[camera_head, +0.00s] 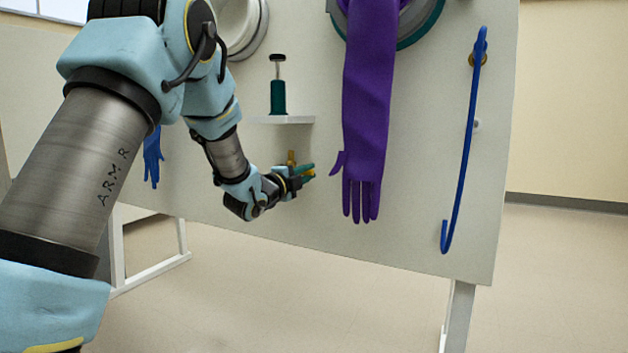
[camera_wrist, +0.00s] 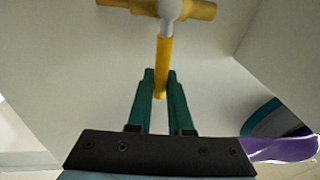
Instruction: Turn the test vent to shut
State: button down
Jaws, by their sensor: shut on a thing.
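The test vent (camera_wrist: 180,10) is a brass-yellow fitting on the pale panel, with a yellow lever handle (camera_wrist: 162,62) that runs down from a grey hub in the wrist view. My gripper (camera_wrist: 158,88) has green fingers, shut on the lower part of that handle, one finger on each side. In the head view my gripper (camera_head: 305,172) is at the panel, below a small white shelf. The vent (camera_head: 291,157) shows there as a small yellow piece just above the fingers, partly hidden by my gripper.
A long purple glove (camera_head: 366,110) hangs close to the right of my gripper. A blue hooked rod (camera_head: 466,140) hangs farther right. A blue glove (camera_head: 152,158) hangs at the left behind my arm.

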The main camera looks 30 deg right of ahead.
jog(key=shift+f+m+b, duration=0.35)
jog(key=shift+m, duration=0.15)
jog(key=c, duration=0.8)
grip_release()
jog(key=shift+c, duration=0.2)
jog(key=r+p+v, duration=0.1)
jog(key=v, duration=0.9)
jog(key=shift+a+f, duration=0.45)
jog(key=shift+s, duration=0.1)
